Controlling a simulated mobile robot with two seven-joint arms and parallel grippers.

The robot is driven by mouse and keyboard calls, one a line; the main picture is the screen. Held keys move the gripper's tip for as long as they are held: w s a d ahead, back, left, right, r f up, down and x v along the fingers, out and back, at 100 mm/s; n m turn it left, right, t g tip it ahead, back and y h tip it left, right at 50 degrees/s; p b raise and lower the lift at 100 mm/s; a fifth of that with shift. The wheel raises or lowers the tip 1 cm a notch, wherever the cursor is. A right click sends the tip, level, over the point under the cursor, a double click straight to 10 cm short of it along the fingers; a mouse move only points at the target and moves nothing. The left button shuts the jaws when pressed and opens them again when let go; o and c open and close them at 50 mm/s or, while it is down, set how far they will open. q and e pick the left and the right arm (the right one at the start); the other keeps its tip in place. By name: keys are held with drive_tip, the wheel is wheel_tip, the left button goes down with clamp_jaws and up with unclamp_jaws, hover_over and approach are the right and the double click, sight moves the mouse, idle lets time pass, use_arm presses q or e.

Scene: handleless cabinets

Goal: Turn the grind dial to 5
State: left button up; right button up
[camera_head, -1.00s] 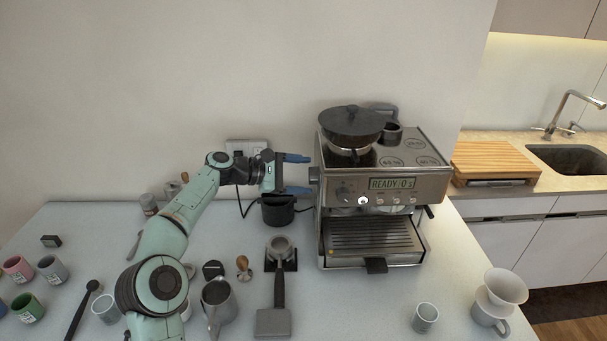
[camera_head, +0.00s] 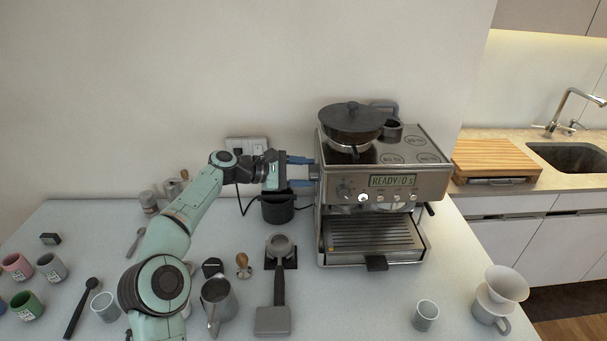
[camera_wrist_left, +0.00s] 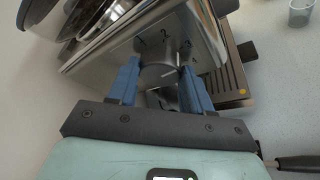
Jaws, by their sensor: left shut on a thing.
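The espresso machine (camera_head: 385,190) stands on the table, its display reading READY and 0 s. The grind dial (camera_wrist_left: 158,68) is a grey knob on the machine's side, with numbers such as 2, 3 and 4 printed around it in the left wrist view. My left gripper (camera_head: 312,171) reaches the machine's left side; in the left wrist view its blue fingers (camera_wrist_left: 158,82) are shut on the dial, one on each side. A white pointer mark shows on the dial near the right finger. In the head view the fingers mostly hide the dial. My right gripper is not in view.
A black container (camera_head: 278,208) stands just below the gripper. Several cups stand at the left; a wall socket (camera_head: 247,146) is behind.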

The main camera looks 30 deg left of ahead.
use_arm(q)
drive_tip(key=shift+s+f+m+t+h+b, duration=0.15)
drive_tip(key=shift+m+t+h+b, duration=0.45)
drive_tip(key=shift+m+b, duration=1.65)
drive_tip(key=shift+w+f+m+t+h+b, duration=0.1)
drive_tip(key=shift+f+m+t+h+b, duration=0.2)
drive_tip(key=shift+m+t+b, duration=1.3)
drive_tip(key=shift+s+f+m+t+h+b, duration=0.1)
drive_tip(key=shift+m+h+b, duration=0.4)
drive_tip(key=shift+m+b, duration=2.4)
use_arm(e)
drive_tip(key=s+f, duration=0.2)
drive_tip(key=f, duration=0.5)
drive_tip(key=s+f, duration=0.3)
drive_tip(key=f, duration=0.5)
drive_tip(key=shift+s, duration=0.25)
use_arm(q)
drive_tip(key=shift+m, duration=0.25)
drive_tip(key=o, duration=1)
drive_tip(key=shift+o, duration=0.2)
